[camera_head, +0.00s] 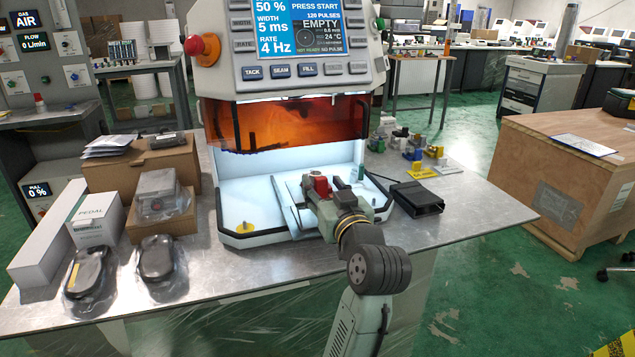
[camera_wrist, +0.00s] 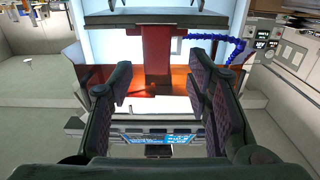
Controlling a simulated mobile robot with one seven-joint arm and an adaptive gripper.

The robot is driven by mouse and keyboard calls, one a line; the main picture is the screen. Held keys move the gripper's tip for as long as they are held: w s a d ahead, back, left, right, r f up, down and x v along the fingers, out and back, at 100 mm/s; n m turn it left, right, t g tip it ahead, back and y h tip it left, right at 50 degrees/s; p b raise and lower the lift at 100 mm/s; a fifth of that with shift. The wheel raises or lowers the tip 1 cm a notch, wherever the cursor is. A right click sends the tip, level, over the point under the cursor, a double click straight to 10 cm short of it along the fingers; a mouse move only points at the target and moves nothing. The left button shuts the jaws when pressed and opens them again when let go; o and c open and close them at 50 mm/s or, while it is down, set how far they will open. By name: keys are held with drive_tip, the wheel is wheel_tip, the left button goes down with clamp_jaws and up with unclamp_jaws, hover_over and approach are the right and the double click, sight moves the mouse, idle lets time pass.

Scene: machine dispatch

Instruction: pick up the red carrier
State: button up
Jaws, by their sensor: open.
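The red carrier (camera_head: 321,187) is inside the machine's lit chamber, upright on its pale floor. In the wrist view the red carrier (camera_wrist: 157,48) shows as a red block straight ahead, roughly centred in the gap between the fingers. My gripper (camera_head: 324,190) reaches into the chamber from the front right and partly hides the carrier's lower part. In the wrist view my gripper (camera_wrist: 160,82) is open, with a dark padded finger on each side and nothing clamped between them. I cannot tell whether either finger touches the carrier.
The chamber has a dark front rim (camera_head: 265,238) and an orange raised window (camera_head: 290,122). A yellow disc (camera_head: 244,228) lies at its left front. A blue segmented hose (camera_wrist: 213,38) is beside the carrier. A black holder (camera_head: 417,198) and small colored parts stand on the right.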

sight(322, 183)
drive_tip(key=x, duration=0.3)
drive_tip(key=shift+w+p, duration=0.3)
drive_tip(key=shift+p, duration=0.1)
drive_tip(key=shift+f, duration=0.1)
clamp_jaws()
